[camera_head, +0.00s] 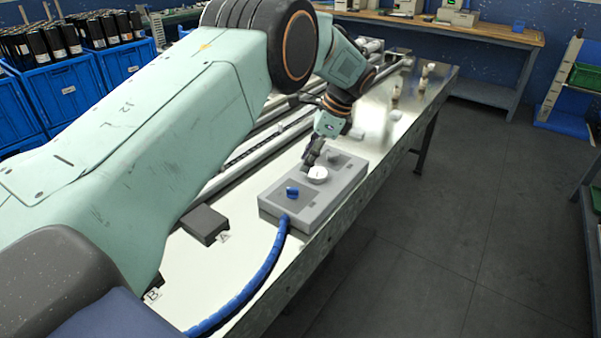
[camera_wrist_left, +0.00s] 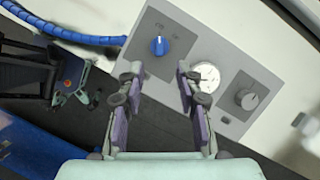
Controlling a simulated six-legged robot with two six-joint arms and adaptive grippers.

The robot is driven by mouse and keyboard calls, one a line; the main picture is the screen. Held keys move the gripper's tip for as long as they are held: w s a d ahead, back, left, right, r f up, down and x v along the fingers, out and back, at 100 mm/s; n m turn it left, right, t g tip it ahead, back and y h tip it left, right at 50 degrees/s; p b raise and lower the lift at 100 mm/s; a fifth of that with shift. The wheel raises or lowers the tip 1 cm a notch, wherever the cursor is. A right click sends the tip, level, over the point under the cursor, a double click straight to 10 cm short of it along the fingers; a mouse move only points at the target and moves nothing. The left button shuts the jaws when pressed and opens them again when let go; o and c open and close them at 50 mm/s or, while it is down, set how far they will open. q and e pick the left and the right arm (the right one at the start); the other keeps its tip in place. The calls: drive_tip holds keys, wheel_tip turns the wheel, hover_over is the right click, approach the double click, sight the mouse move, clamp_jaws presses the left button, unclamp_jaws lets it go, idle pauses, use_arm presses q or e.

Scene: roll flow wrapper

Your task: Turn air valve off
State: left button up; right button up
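A grey control box (camera_head: 325,198) on the metal table carries a blue valve knob (camera_head: 292,191), a round white gauge (camera_head: 317,173) and a grey knob. In the left wrist view, the blue knob (camera_wrist_left: 158,46) has small printed marks beside it. My left gripper (camera_head: 310,161) is over the box, near the gauge. In the left wrist view, its two fingers (camera_wrist_left: 158,76) are spread apart with nothing between them. The blue knob shows beyond the gap, and the right finger partly overlaps the gauge.
A blue hose (camera_head: 258,280) runs from the box along the table. A dark block (camera_head: 205,224) lies left of the box. Metal rails run behind it. Blue crates (camera_head: 60,90) stand at far left.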

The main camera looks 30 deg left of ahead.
use_arm(q)
drive_tip(key=shift+v, duration=1.55)
